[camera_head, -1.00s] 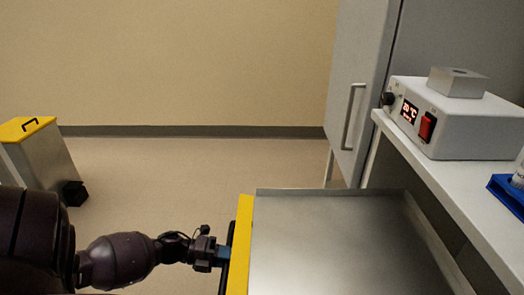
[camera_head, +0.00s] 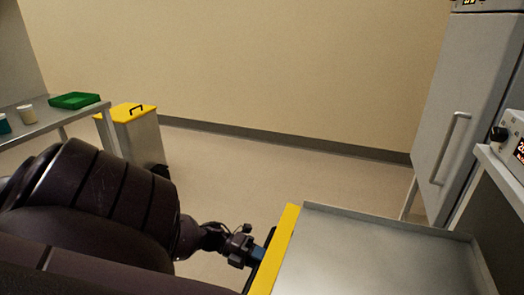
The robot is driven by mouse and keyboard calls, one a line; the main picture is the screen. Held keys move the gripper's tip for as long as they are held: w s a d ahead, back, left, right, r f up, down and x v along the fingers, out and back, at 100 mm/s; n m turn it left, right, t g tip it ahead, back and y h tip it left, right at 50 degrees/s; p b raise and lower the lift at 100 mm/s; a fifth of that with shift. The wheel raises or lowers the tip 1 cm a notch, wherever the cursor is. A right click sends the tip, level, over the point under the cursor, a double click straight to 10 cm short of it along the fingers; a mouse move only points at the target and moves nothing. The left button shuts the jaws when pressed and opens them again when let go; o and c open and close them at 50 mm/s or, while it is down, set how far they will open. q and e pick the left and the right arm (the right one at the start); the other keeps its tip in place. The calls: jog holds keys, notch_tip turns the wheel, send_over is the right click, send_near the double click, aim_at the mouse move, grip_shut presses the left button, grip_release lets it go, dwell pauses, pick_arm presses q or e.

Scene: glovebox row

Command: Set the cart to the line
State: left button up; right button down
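The cart (camera_head: 375,258) shows at the bottom right as a flat grey metal tray top with a raised rim. Its near-left edge is a yellow strip (camera_head: 276,250), with a dark handle bar (camera_head: 252,278) along its outer side. My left gripper (camera_head: 260,256) reaches in from the left and is shut on the handle bar. The cart's lower part and wheels are out of view. No floor line shows in the picture. My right gripper is not in view.
A metal bin with a yellow lid (camera_head: 127,112) stands at left. Beside it is a table (camera_head: 45,122) with a green tray (camera_head: 75,100) and small cups. A grey cabinet (camera_head: 455,115) and a bench with a white device (camera_head: 510,143) stand at right. Floor between is clear.

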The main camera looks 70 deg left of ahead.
pick_arm(q)
jog(key=shift+o, duration=1.1)
jog(key=shift+s, duration=0.1)
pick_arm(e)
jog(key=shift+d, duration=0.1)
pick_arm(q)
jog(key=shift+s+a, duration=0.25)
jog(key=p+v, duration=0.1)
jog(key=v, duration=0.9)
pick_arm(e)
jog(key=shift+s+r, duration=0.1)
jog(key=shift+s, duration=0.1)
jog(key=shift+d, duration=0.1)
